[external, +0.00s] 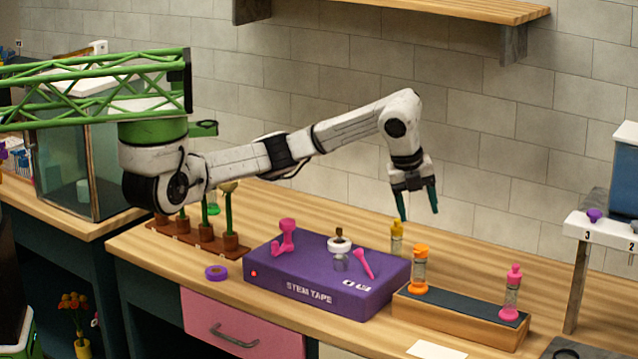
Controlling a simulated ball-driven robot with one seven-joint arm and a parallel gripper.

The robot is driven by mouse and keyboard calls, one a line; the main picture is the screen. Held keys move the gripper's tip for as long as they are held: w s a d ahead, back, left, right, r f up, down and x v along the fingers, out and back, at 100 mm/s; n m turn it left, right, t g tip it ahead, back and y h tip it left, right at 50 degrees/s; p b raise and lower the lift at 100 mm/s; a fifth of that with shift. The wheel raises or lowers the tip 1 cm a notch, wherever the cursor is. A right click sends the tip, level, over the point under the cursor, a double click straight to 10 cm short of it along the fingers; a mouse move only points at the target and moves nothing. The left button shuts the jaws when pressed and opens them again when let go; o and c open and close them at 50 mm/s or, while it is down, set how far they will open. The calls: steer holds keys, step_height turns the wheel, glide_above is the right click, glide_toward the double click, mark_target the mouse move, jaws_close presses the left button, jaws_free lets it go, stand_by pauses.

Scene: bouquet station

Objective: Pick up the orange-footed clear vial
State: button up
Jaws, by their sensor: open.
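The orange-footed clear vial (419,270) stands upright at the left end of a low wooden block with a dark top (461,305). It has an orange cap, a clear middle and an orange base. My gripper (416,207) is open and empty, pointing down, above the vial in the picture and clearly apart from it. A pink-capped vial with a pink foot (513,292) stands at the right end of the same block. A yellow-capped vial (397,238) stands behind, on the bench.
A purple stem tape box (330,290) with pink tools and a white-topped item on it sits left of the block. A purple tape roll (216,272) and a brown rack of stems (190,238) are further left. A white raised shelf (600,229) stands at right.

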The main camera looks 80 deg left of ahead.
mark_target(422, 258)
steer(key=s+d+m+y+b, duration=0.2)
steer(key=s+d+m+b, duration=0.15)
steer(key=d+m, duration=0.5)
steer(key=shift+n, duration=0.45)
steer(key=x, duration=0.7)
steer(key=b+x, duration=0.1)
steer(key=x, duration=0.2)
steer(key=shift+w+d+f, duration=0.1)
steer(key=shift+w+d, duration=0.1)
steer(key=shift+w, duration=0.2)
jaws_close()
